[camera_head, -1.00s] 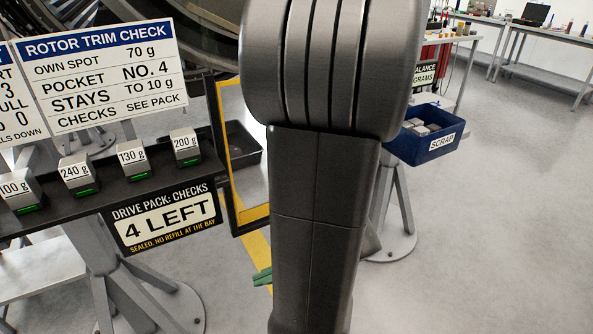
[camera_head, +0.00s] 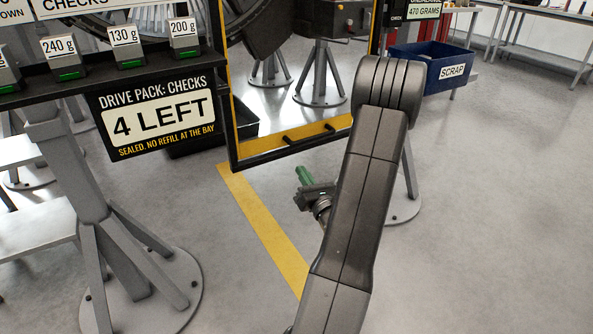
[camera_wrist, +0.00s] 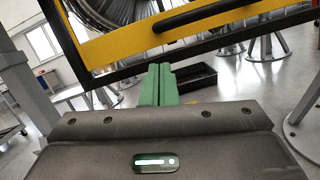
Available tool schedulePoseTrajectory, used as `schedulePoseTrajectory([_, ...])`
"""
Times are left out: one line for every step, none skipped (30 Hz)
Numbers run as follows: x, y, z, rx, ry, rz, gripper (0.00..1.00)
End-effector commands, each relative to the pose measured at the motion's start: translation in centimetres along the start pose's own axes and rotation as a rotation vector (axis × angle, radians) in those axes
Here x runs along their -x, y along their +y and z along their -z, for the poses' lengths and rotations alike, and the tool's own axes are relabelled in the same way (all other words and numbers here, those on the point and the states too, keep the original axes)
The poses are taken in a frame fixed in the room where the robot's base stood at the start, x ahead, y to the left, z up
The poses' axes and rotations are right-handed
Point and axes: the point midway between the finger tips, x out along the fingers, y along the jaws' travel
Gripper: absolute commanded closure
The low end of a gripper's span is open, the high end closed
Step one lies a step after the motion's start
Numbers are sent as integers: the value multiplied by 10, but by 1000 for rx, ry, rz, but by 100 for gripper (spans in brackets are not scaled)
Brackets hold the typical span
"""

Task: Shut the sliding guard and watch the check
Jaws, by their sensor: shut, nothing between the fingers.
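The sliding guard (camera_head: 262,140) is a see-through panel in a black and yellow frame, upright at the top middle of the head view. A black bar handle (camera_head: 308,131) runs along its lower yellow strip. In the wrist view the guard's yellow strip (camera_wrist: 125,42) and black handle (camera_wrist: 205,15) fill the top. My gripper (camera_head: 304,176) has green fingers, shut and empty, below and apart from the guard's lower edge in the head view. The fingers also show in the wrist view (camera_wrist: 159,84), pointing towards the guard. I cannot tell whether the guard is fully shut.
A shelf carries several labelled weights (camera_head: 127,47) at left, above a "4 LEFT" checks sign (camera_head: 158,115). A blue scrap bin (camera_head: 430,72) stands at right. A grey stand (camera_head: 95,210) is at left. Open floor with a yellow line (camera_head: 262,225) lies between.

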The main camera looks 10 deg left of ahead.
Motion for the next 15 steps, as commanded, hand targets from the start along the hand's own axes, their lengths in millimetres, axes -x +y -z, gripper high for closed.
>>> schedulePoseTrajectory([-8,1,-1,3,-1,-4,100])
schedulePoseTrajectory([-12,2,-1,3,-1,-6,100])
schedulePoseTrajectory([-19,2,-1,3,-1,-7,100])
schedulePoseTrajectory([-25,2,-1,4,-1,-6,100])
schedulePoseTrajectory([-31,2,0,4,-1,-8,100])
schedulePoseTrajectory([-38,2,0,3,0,-7,100])
schedulePoseTrajectory([-44,2,-1,4,-2,-7,100])
schedulePoseTrajectory([-50,2,0,4,0,-7,100])
schedulePoseTrajectory([-57,2,0,4,-1,-8,100])
schedulePoseTrajectory([-62,2,0,4,-1,-7,100])
schedulePoseTrajectory([-66,2,-1,3,0,-6,100])
schedulePoseTrajectory([-72,3,-1,4,-1,-7,100])
schedulePoseTrajectory([-76,2,0,4,0,-6,100])
schedulePoseTrajectory([-79,2,0,4,1,-6,100])
schedulePoseTrajectory([-83,2,0,3,0,-6,100])
